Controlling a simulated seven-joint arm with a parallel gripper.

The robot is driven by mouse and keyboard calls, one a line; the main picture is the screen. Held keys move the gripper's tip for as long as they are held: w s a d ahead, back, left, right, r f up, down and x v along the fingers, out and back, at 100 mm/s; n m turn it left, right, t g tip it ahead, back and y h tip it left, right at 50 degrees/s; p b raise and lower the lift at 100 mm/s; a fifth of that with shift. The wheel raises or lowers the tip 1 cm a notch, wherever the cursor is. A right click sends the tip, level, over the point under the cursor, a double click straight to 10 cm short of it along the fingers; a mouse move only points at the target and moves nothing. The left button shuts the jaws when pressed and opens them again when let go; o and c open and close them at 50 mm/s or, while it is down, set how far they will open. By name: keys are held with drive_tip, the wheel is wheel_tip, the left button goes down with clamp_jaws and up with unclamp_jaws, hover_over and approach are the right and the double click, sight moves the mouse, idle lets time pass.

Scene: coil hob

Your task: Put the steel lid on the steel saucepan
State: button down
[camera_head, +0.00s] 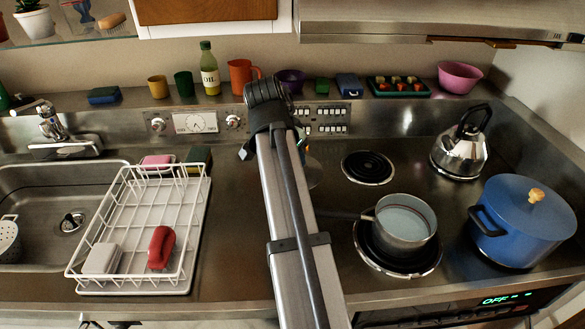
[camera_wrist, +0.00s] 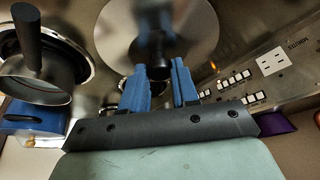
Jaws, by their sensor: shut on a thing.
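The steel lid (camera_wrist: 178,22) is a shiny disc with a black knob (camera_wrist: 158,56) in the wrist view. My gripper (camera_wrist: 159,72), with blue fingers, is shut on this knob. In the head view my arm hides the gripper and most of the lid; a sliver of the lid (camera_head: 313,172) shows right of the arm. The steel saucepan (camera_head: 402,226) stands upright and uncovered on the front coil, to the right of my arm, its handle pointing left. It also shows at the left of the wrist view (camera_wrist: 38,82). The lid is apart from the saucepan.
A blue pot (camera_head: 525,225) stands right of the saucepan, and a steel kettle (camera_head: 460,148) behind it. The rear coil (camera_head: 368,167) is empty. A white dish rack (camera_head: 190,255) stands left of my arm. Several small things line the back ledge.

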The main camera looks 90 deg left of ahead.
drive_tip(key=w+d+r+m+h, duration=0.1)
drive_tip(key=w+d+r+m, duration=0.15)
drive_tip(key=w, duration=0.85)
drive_tip(key=w+d+r+m, duration=0.1)
drive_tip(key=w+d+r, duration=0.15)
drive_tip(key=w, duration=0.95)
drive_tip(key=w+d+t, duration=0.1)
drive_tip(key=w+d, duration=0.4)
drive_tip(key=d, duration=0.2)
drive_tip(key=s+d+n+g, duration=0.1)
drive_tip(key=n, duration=0.2)
drive_tip(key=s+d+n+g+y, duration=0.1)
drive_tip(key=n, duration=0.2)
drive_tip(key=s+d+n+g+y, duration=0.1)
drive_tip(key=n, duration=0.2)
drive_tip(key=shift+s+d+f+n, duration=0.1)
drive_tip(key=shift+s+f+n, duration=0.15)
drive_tip(key=shift+s+f, duration=0.05)
drive_tip(key=shift+f, duration=0.2)
drive_tip(key=shift+f, duration=2.1)
drive_tip(key=shift+f, duration=0.4)
